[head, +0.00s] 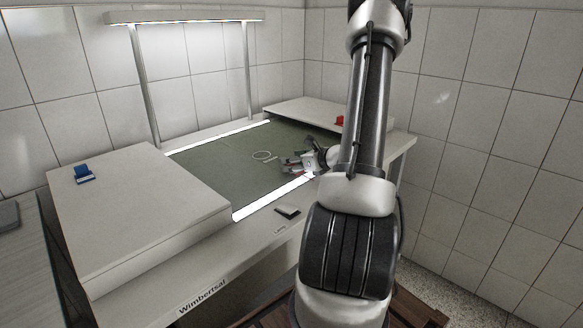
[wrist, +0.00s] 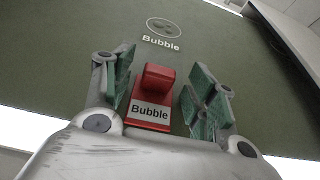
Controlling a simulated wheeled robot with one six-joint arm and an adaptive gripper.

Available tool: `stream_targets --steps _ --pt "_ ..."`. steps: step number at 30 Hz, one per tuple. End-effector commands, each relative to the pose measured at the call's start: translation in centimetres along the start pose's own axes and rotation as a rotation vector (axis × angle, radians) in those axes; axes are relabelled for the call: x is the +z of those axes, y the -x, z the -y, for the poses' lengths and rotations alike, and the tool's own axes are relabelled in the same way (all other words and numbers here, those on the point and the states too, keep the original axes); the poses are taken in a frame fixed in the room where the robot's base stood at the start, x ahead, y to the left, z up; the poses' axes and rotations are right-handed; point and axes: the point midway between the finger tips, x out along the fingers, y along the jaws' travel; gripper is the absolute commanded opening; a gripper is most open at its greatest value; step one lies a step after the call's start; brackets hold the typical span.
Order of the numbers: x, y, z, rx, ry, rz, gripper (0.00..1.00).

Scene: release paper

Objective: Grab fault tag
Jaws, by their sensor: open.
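A red fault tag (wrist: 152,95) with a white label reading "Bubble" is in the middle of the wrist view. It has a raised block-like grip on top. My gripper (wrist: 160,72) is open, with one green-padded finger on each side of the tag and a visible gap at both sides. In the head view my gripper (head: 293,162) is low over the right part of the green surface (head: 215,168). I cannot make out this tag clearly there. Beyond the tag, the wrist view shows a printed oval mark (wrist: 165,27) with "Bubble" under it.
A blue piece (head: 84,174) sits on the raised white panel (head: 140,225) at left. Another red piece (head: 341,120) is on the far-right panel (head: 300,108). A small dark object (head: 288,212) lies on the front ledge. A lamp frame (head: 185,17) stands behind.

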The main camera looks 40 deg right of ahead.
Motion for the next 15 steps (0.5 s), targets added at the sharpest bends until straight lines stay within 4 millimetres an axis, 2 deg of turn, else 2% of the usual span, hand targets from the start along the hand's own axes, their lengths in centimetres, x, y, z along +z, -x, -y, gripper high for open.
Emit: stream_targets --steps 5,10,15 --pt "0.00 0.01 -0.01 0.000 0.000 0.000 0.55" --pt "0.00 0.02 -0.02 0.001 0.000 0.000 0.26" --pt "0.01 0.03 -0.03 0.001 0.001 0.000 0.26"
